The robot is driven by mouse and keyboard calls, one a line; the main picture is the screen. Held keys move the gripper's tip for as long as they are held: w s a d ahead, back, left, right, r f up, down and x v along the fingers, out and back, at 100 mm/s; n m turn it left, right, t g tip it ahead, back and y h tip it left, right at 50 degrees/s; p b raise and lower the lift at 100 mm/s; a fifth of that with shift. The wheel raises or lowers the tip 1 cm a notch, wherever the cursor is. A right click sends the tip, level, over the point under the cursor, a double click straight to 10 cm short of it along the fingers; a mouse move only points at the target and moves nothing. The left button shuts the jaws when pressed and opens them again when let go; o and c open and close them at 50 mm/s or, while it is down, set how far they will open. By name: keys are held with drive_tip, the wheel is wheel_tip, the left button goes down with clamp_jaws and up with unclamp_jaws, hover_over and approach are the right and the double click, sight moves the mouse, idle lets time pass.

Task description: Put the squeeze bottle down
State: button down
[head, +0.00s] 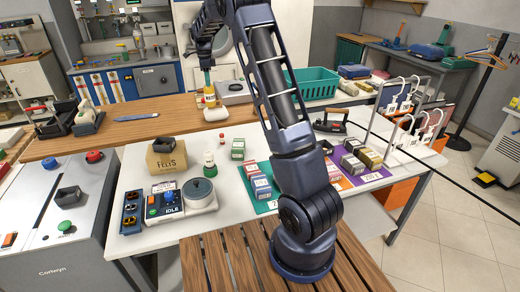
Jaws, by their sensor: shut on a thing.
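My gripper points down and is shut on the bottle's upper part. The fingertips are small and dark in this view. The bottle's base is close to the wooden counter (143,138) in the picture. I cannot tell whether it touches the surface.
A grey device (235,92) and a teal basket (313,83) stand right of the bottle. A white piece (216,114) lies just in front. The white table (130,180) holds a cardboard box (166,160), a pot (198,190) and several small boxes. The counter left of the bottle has clear room.

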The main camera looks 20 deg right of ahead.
drive_tip(key=s+d+f, duration=0.1)
drive_tip(key=s+d, duration=0.6)
drive_tip(key=d, duration=0.4)
drive_tip(key=s+d+f, duration=0.1)
drive_tip(key=s+d, duration=0.6)
drive_tip(key=d, duration=0.3)
wheel_tip(320, 180, down, 19)
drive_tip(key=shift+w+d+f, duration=0.2)
drive_tip(key=shift+w, duration=0.05)
drive_tip(key=shift+f, duration=0.2)
drive_tip(key=c, duration=1.1)
unclamp_jaws()
drive_tip(key=shift+r, duration=0.1)
